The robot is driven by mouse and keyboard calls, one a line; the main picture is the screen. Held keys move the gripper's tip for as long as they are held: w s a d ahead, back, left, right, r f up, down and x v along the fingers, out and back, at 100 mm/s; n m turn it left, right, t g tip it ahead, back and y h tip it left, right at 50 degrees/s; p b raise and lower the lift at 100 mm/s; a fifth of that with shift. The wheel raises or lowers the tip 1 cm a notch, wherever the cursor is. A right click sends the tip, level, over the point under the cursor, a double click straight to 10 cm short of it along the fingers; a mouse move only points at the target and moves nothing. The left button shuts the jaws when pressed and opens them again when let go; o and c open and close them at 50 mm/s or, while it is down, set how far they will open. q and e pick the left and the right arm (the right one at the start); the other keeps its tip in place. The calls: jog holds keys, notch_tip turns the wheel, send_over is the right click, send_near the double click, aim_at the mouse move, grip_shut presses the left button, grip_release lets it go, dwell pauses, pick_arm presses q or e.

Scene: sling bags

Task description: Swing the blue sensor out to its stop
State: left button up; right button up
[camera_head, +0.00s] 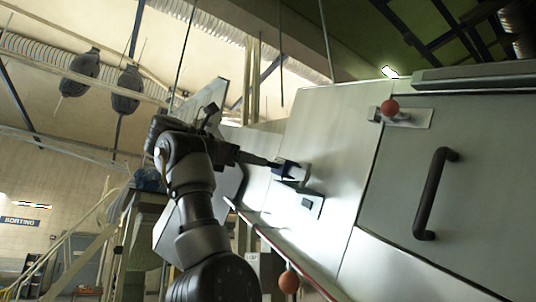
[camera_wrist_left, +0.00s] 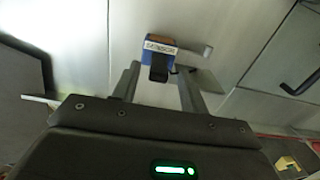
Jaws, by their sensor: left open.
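The blue sensor (camera_wrist_left: 155,53), a small block with a white label and a dark front part, sits on the pale machine panel in the left wrist view. It also shows in the head view (camera_head: 287,168), partly hidden by my gripper. A grey arm and mounting plate (camera_head: 308,200) are beside it on the panel; the plate also shows in the left wrist view (camera_wrist_left: 203,79). My left gripper (camera_wrist_left: 157,72) is open, with one finger on each side of the sensor's lower dark part. I cannot tell whether the fingers touch it. My right gripper is in neither view.
Right of the sensor is a grey door with a black handle (camera_head: 433,195) and a red-knobbed latch (camera_head: 390,108). Another reddish ball knob (camera_head: 289,282) is below the panel's red-edged rail. Dark bags (camera_head: 124,92) hang at the upper left.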

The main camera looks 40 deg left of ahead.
aim_at(278, 165)
pick_arm(q)
jog(key=p+x, duration=0.1)
jog(key=x, duration=0.2)
jog(key=shift+w+r, duration=0.15)
jog(key=shift+w, duration=0.1)
jog(key=shift+w+d+p, duration=0.15)
jog(key=shift+w+p, duration=0.2)
jog(key=shift+p, duration=0.05)
jog(key=shift+w, duration=0.1)
jog(key=shift+w+d, duration=0.1)
jog(key=shift+w, duration=0.15)
grip_shut()
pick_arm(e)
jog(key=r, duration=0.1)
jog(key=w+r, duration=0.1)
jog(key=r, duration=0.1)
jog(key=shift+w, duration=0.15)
